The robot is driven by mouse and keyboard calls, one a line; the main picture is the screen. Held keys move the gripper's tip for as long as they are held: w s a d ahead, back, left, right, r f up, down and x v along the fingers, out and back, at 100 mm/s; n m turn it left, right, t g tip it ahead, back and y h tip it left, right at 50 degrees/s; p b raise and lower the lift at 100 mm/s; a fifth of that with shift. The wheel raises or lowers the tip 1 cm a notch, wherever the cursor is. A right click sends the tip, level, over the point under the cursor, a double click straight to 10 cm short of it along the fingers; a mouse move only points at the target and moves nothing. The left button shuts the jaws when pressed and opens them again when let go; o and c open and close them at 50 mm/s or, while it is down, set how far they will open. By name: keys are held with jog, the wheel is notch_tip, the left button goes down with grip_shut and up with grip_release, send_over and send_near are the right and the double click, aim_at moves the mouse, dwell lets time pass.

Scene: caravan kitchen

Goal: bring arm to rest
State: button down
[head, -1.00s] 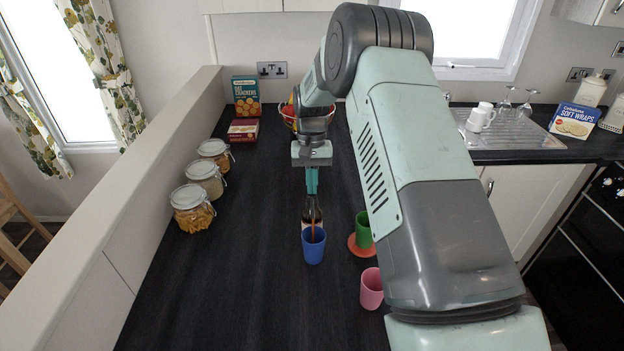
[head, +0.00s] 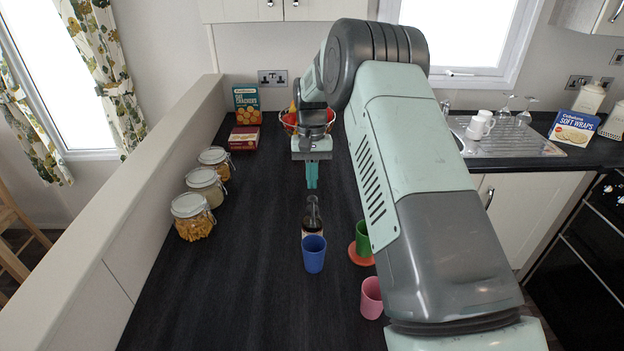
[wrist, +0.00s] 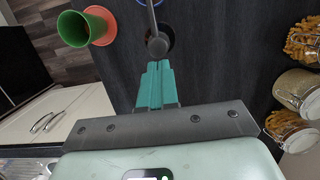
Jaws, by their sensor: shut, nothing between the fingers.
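My gripper (head: 312,187) is shut and empty, pointing down above the counter. In the wrist view its teal fingers (wrist: 157,80) lie together. A dark bottle (head: 312,220) with a grey pump top stands upright just below the fingertips, apart from them in the head view. Its pump head (wrist: 158,45) and spout show from above in the wrist view. The spout points toward a blue cup (head: 314,255) standing in front of the bottle. The inside of the blue cup cannot be made out.
A green cup (head: 362,238) on an orange saucer (head: 354,256) and a pink cup (head: 371,297) stand to the right. Glass jars (head: 191,217) line the left edge. Boxes (head: 246,103) and a fruit bowl (head: 290,122) stand behind. The counter's front left is clear.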

notch_tip(320, 180, up, 7)
dwell(0.5)
dwell(0.4)
jog(key=s+d+r+t, duration=0.2)
jog(key=s+r, duration=0.5)
jog(key=r, duration=0.3)
jog(key=s+d+r+t, duration=0.2)
jog(key=s+r, duration=0.5)
jog(key=r, duration=0.2)
jog(key=s+d+t, duration=0.2)
jog(key=s, duration=0.9)
jog(key=s+d+t, duration=0.1)
jog(key=s+d, duration=0.1)
jog(key=s, duration=1)
jog(key=shift+s+d+t, duration=0.25)
jog(key=shift+d+t, duration=0.05)
jog(key=shift+t, duration=0.1)
